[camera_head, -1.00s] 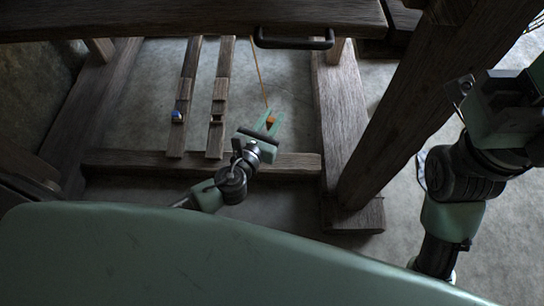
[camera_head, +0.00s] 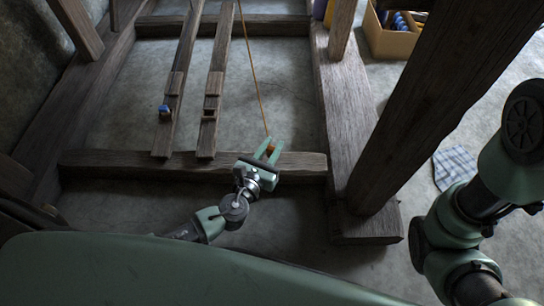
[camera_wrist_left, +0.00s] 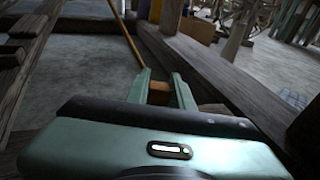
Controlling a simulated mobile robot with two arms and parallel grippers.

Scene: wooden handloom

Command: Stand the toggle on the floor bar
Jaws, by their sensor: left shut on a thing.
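The toggle (camera_head: 271,149) is a small orange-brown block between the fingers of my left gripper (camera_head: 268,151). The gripper is shut on it, and it also shows in the left wrist view (camera_wrist_left: 159,88). A thin tan cord (camera_head: 254,75) runs from the toggle up and slightly left, out of the head view. The floor bar (camera_head: 130,164) is a dark wooden beam lying across the front of the loom. My left gripper is over its right part. I cannot tell whether the toggle touches the bar. My right gripper is out of view.
Two long treadles (camera_head: 181,75) (camera_head: 214,85) end near the floor bar, left of my gripper; the left one bears a blue piece (camera_head: 165,111). A thick side beam (camera_head: 346,110) and slanted post (camera_head: 425,90) stand right. A carton (camera_head: 388,42) and cloth (camera_head: 455,166) lie beyond.

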